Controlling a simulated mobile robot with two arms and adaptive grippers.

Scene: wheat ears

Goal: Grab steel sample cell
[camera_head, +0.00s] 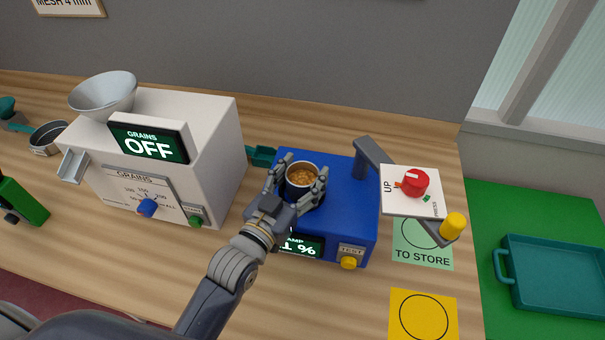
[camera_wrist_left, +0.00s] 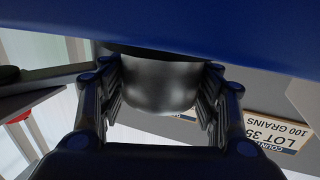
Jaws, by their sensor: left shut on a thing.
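The steel sample cell (camera_head: 302,178) is a round metal cup with golden grain in it. It is at the top of the blue tester (camera_head: 345,205), at its left part. My left gripper (camera_head: 298,186) is shut on the cell, one finger on each side. In the left wrist view the cell (camera_wrist_left: 160,82) shows as a shiny cylinder between the fingers (camera_wrist_left: 160,105), below a blue surface. I cannot tell whether the cell's base touches the tester. My right gripper is not in view.
A white grain counter (camera_head: 215,150) reading OFF stands to the left. A green card (camera_head: 422,258), a yellow card (camera_head: 423,330) and a teal tray (camera_head: 550,240) lie further right.

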